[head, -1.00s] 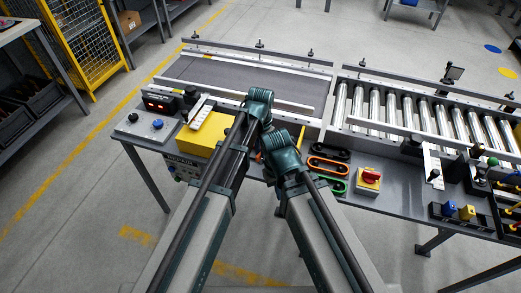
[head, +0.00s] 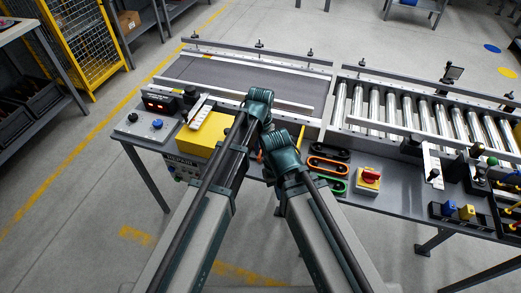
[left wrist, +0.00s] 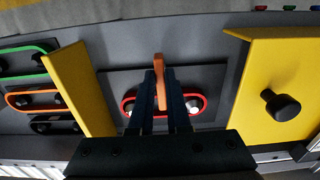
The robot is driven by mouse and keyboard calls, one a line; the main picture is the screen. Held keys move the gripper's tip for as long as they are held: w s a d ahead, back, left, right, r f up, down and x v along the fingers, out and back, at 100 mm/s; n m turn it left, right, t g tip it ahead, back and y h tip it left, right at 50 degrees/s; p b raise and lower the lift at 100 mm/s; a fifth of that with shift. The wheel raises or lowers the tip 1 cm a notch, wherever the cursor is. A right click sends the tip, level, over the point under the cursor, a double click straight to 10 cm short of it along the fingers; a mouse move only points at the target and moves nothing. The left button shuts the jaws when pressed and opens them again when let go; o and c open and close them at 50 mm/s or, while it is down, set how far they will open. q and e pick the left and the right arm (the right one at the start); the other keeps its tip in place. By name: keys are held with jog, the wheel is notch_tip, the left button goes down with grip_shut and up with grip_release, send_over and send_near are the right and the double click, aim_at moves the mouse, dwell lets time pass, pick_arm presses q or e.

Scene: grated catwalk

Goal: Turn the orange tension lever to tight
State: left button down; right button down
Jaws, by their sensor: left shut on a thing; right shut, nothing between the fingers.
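The orange tension lever (left wrist: 160,64) stands upright in the middle of the left wrist view, in front of a dark plate. My left gripper (left wrist: 159,82) is shut on it, with a dark finger on each side. A red-orange belt loop (left wrist: 208,106) with round pulleys shows behind the fingers; its middle is hidden. In the head view my arms cover the lever and the left fingertips. My right gripper (head: 286,158) is lower in the head view, shut and empty, its fingertips mostly hidden by its own wrist.
Yellow guards stand on both sides of the lever, the right one (left wrist: 281,85) with a black knob. Green (left wrist: 24,62), orange and black spare loops lie beyond the left guard (left wrist: 76,90).

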aim_at(260, 153)
pick_arm(q)
jog(key=c, duration=0.9)
grip_release()
notch_tip(260, 153, up, 14)
jog(key=p, duration=1.4)
jog(key=shift+f, duration=0.1)
